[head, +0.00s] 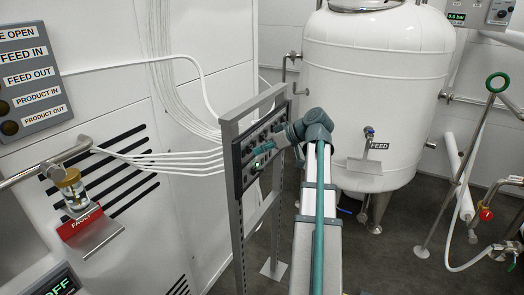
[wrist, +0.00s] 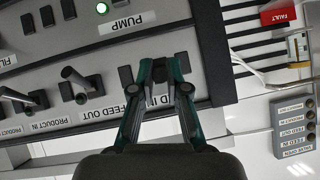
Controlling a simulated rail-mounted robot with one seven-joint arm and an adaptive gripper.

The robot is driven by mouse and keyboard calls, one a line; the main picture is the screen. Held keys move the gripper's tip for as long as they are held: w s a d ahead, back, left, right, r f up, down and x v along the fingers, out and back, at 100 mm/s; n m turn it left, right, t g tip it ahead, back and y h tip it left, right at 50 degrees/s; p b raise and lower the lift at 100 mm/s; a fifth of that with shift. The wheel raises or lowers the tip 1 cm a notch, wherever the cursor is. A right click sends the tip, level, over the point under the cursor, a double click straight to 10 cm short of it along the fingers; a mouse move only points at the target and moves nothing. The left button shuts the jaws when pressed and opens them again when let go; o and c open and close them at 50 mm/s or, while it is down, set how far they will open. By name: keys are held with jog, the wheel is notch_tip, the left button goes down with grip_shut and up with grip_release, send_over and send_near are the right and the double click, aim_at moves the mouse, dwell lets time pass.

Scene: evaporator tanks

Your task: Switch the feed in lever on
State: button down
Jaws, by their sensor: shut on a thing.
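The control panel (head: 240,172) stands on a grey frame in the head view and fills much of the wrist view (wrist: 150,45). My gripper (wrist: 163,72) is at the panel, its fingertips closed together over the feed in lever. The label beneath the fingers is partly covered; "D IN" (wrist: 160,100) shows. The lever itself is mostly hidden between the fingertips, so its position cannot be told. In the head view my gripper (head: 276,137) reaches the panel from the right and its fingertips are hard to make out.
The feed out lever (wrist: 80,80) and product in lever (wrist: 18,96) stick out beside my gripper. A green lamp (wrist: 101,8) glows near the PUMP label (wrist: 127,22). A white FEED tank (head: 375,90) stands behind. An indicator box (head: 30,80) hangs at the left.

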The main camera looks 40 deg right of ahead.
jog(key=shift+w+r+g+h+p, duration=0.25)
jog(key=shift+r+g+h+p, duration=0.35)
jog(key=shift+g, duration=0.5)
jog(key=shift+w+a+r+g+h+p, duration=0.15)
jog(key=shift+g+h+p, duration=0.25)
jog(key=shift+g, duration=0.4)
jog(key=c, duration=1.2)
grip_release()
jog(key=v, duration=1.2)
